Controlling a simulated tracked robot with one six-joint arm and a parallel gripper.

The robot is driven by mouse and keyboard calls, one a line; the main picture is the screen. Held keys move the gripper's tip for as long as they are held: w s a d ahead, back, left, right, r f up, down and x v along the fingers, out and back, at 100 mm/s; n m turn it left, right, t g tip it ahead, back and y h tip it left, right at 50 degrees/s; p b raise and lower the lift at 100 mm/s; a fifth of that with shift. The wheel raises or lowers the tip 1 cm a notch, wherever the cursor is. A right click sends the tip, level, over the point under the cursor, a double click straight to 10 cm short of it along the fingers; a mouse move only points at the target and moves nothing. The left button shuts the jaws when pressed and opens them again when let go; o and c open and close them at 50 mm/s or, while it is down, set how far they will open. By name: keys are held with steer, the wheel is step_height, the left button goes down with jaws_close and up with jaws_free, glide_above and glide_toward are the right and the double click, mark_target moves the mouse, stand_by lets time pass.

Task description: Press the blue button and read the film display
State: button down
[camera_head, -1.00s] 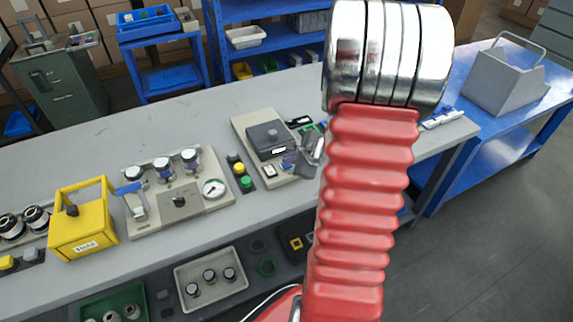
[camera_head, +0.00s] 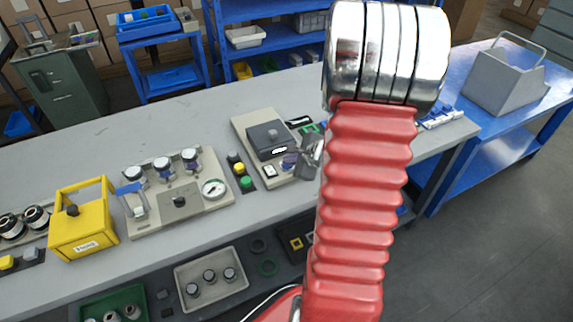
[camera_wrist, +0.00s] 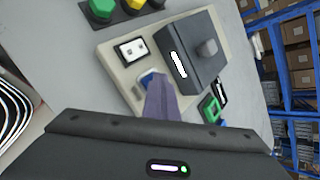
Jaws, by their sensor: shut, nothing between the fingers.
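A beige panel (camera_wrist: 118,70) carries a dark grey box with a round knob (camera_head: 268,138). The box's front has a small, bright white film display (camera_wrist: 179,64); it also shows in the head view (camera_head: 280,150), and I cannot read any characters on it. The blue button (camera_wrist: 147,76) sits on the panel beside the box, partly covered by my fingers. My gripper (camera_wrist: 154,82) is shut and empty, its tips over the lower edge of the blue button. I cannot tell whether they touch it. In the head view my gripper (camera_head: 309,158) is partly seen beside the panel.
A black and white switch (camera_wrist: 131,50) lies next to the button. Yellow and green buttons (camera_head: 242,176) stand to the left, with a gauge panel (camera_head: 218,207) and a yellow box (camera_head: 80,232) beyond. A green-framed piece (camera_wrist: 211,108) is right of the dark box.

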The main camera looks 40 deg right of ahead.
mark_target(290, 167)
steer(key=shift+r, duration=0.85)
step_height(290, 167, up, 5)
stand_by(0.8)
stand_by(0.4)
